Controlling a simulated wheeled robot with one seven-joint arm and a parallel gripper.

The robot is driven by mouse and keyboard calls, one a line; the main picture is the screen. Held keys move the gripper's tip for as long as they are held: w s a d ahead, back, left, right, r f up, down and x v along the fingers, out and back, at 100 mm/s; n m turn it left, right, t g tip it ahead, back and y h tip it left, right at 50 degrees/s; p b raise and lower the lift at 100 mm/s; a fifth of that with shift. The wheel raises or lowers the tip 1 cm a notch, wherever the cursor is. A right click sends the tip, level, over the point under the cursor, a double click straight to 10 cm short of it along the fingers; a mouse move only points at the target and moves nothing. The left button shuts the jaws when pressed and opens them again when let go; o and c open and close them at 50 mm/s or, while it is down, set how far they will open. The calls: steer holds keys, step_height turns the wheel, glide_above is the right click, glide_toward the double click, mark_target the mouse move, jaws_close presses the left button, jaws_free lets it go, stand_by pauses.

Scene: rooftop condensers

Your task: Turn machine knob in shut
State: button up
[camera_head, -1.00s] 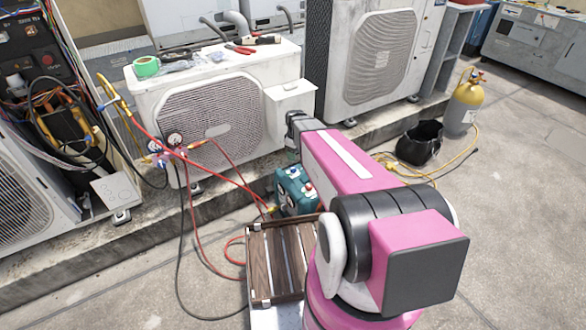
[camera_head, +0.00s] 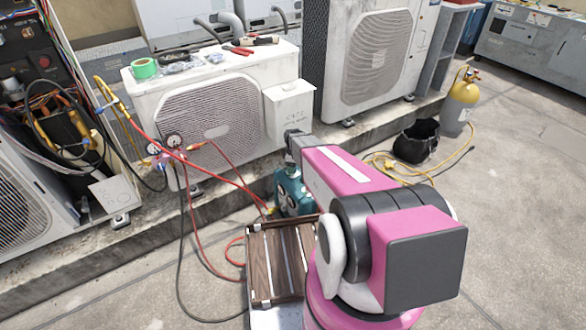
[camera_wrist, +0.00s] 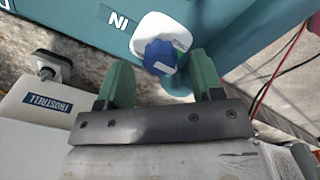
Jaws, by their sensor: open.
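The teal machine (camera_head: 290,195) stands on the ground in front of the middle condenser, partly hidden behind my arm. In the wrist view its teal casing (camera_wrist: 85,18) fills the top. The blue knob (camera_wrist: 160,55) sits on a white round-cornered base, with the letters "IN" beside it. My gripper (camera_wrist: 163,66) is open, its two green fingers on either side of the knob in the picture, with a gap showing on each side. I cannot tell how far the fingertips are from the knob in depth. In the head view my fingers and the knob are hidden.
A white container with a blue label (camera_wrist: 45,100) is at the wrist view's left. Red hoses and a gauge set (camera_head: 170,150) hang left of the machine. A slatted wooden crate (camera_head: 262,275) stands nearby.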

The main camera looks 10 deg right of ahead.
steer(key=shift+f, duration=0.7)
steer(key=c, duration=0.9)
